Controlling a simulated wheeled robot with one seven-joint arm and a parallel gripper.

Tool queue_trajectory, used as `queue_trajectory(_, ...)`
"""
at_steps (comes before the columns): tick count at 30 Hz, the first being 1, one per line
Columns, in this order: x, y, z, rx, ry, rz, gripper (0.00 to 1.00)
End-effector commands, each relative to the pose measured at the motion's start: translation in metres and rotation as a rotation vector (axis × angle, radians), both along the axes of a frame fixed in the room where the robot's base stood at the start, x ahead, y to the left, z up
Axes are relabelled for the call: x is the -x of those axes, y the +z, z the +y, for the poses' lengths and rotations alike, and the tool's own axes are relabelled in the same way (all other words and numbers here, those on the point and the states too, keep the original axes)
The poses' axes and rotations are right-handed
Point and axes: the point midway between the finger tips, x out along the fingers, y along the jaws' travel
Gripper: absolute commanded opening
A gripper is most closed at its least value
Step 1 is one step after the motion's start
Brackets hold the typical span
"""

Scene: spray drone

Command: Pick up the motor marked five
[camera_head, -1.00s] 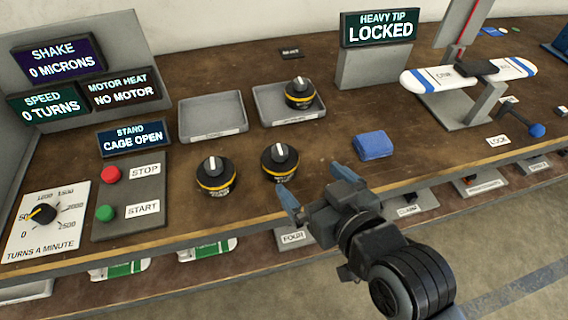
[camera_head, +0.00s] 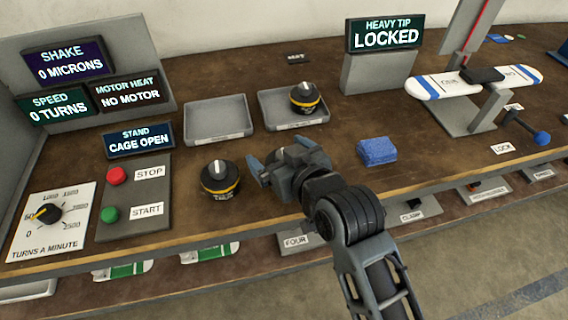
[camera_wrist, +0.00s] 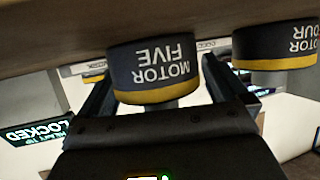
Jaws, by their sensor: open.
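The motor marked five (camera_wrist: 150,68) is a black cylinder with a yellow band, and its label reads upside down in the wrist view. My gripper (camera_head: 284,158) is open, with one finger on each side of this motor; contact cannot be told. In the head view my gripper hides the motor. A second black motor (camera_head: 219,178) stands on the bench just left of my gripper; in the wrist view its label ends in "OUR" (camera_wrist: 278,45). A third motor (camera_head: 305,97) sits in the right grey tray (camera_head: 293,124).
An empty grey tray (camera_head: 218,120) lies behind the left motor. A folded blue cloth (camera_head: 376,150) lies right of my gripper. The button panel (camera_head: 133,196) and dial (camera_head: 48,214) are on the left. A propeller stand (camera_head: 468,118) is at the right.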

Motion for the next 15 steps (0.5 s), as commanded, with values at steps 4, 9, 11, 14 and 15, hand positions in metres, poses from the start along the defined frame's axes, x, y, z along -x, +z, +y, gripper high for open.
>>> queue_trajectory(4, -0.0008, -0.0003, 0.0003, 0.000, -0.001, -0.001, 1.00)
queue_trajectory(9, -0.0006, -0.0004, 0.0001, 0.000, -0.001, 0.000, 0.91)
queue_trajectory(11, -0.0006, -0.0004, 0.0001, 0.000, -0.001, 0.000, 0.86)
queue_trajectory(14, -0.0005, -0.0003, 0.0001, 0.000, -0.001, 0.000, 0.76)
queue_trajectory(15, -0.0005, -0.0003, 0.0001, 0.000, 0.000, 0.000, 0.72)
